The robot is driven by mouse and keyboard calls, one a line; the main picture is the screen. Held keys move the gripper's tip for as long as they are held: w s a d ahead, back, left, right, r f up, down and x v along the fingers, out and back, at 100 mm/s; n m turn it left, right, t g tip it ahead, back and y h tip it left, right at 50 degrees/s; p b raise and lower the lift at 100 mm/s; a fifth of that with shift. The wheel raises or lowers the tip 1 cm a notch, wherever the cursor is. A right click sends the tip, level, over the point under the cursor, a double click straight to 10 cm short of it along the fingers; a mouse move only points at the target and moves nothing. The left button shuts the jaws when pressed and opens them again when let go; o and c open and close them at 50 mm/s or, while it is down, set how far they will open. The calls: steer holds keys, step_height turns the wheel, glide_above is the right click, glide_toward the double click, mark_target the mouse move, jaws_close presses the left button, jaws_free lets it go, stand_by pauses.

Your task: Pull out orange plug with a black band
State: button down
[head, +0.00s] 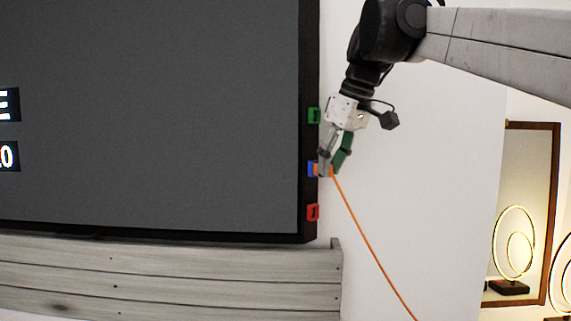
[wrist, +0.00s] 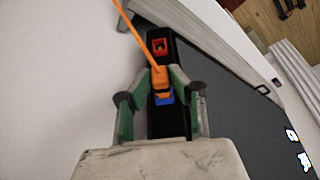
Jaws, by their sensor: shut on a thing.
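The orange plug (head: 329,171) is at the blue socket (head: 312,169) on the right edge of the dark screen, with an orange cable (head: 370,245) hanging down to the right. My gripper (head: 330,170) is shut on the plug, coming from above. In the wrist view the plug (wrist: 160,76) lies between my green-padded fingers (wrist: 161,80), right against the blue socket (wrist: 165,98). Its cable runs to the upper left. I cannot clearly make out the black band. The fingers partly hide the plug in the head view.
A green socket (head: 314,116) is above and a red socket (head: 313,212) below, both seemingly empty. The big screen (head: 160,110) fills the left. Grey planks (head: 170,280) lie beneath it. White wall (head: 430,180) is free to the right, before a mirror frame (head: 551,220) and ring lamp.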

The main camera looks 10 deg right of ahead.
steer(key=shift+s+d, duration=0.2)
steer(key=shift+s, duration=0.15)
stand_by(0.3)
steer(key=shift+s+d, duration=0.55)
steer(key=shift+s, duration=0.3)
steer(key=shift+s+d, duration=0.5)
steer(key=shift+s, duration=0.35)
